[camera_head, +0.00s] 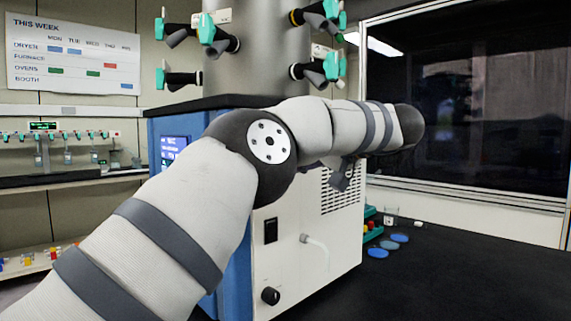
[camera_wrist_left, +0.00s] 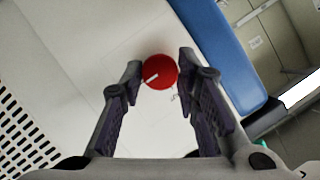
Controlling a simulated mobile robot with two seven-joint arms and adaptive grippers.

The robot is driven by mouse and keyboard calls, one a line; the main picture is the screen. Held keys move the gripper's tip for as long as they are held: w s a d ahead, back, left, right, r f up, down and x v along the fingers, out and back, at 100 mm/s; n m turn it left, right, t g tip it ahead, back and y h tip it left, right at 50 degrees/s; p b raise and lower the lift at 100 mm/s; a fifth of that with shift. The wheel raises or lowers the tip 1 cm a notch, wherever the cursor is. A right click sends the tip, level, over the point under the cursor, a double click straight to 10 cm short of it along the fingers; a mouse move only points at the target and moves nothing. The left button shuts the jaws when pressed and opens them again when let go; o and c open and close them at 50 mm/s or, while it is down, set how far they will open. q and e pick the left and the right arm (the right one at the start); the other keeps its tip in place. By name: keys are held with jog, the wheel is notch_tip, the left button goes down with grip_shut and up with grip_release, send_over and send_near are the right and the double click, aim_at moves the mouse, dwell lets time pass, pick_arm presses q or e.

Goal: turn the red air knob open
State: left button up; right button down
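The red air knob (camera_wrist_left: 160,72) shows in the left wrist view, round, with a white pointer line aimed to the lower left. It sits on a pale panel. My left gripper (camera_wrist_left: 160,66) is open, with one finger on each side of the knob. The gaps are narrow, and I cannot tell whether either fingertip touches it. In the head view my left arm crosses in front of the freeze dryer (camera_head: 335,232). Part of my left gripper (camera_head: 340,179) shows under the wrist; the red knob is hidden there. My right gripper is not in view.
The dryer front has a black switch (camera_head: 271,230), a black knob (camera_head: 270,296) and a pale hose fitting (camera_head: 314,240). Vents lie beside the gripper. Blue discs (camera_head: 377,252) and a small beaker (camera_head: 391,215) are on the dark bench (camera_head: 450,280), whose right part is clear.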

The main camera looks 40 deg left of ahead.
pick_arm(q)
jog(key=shift+o, duration=1.4)
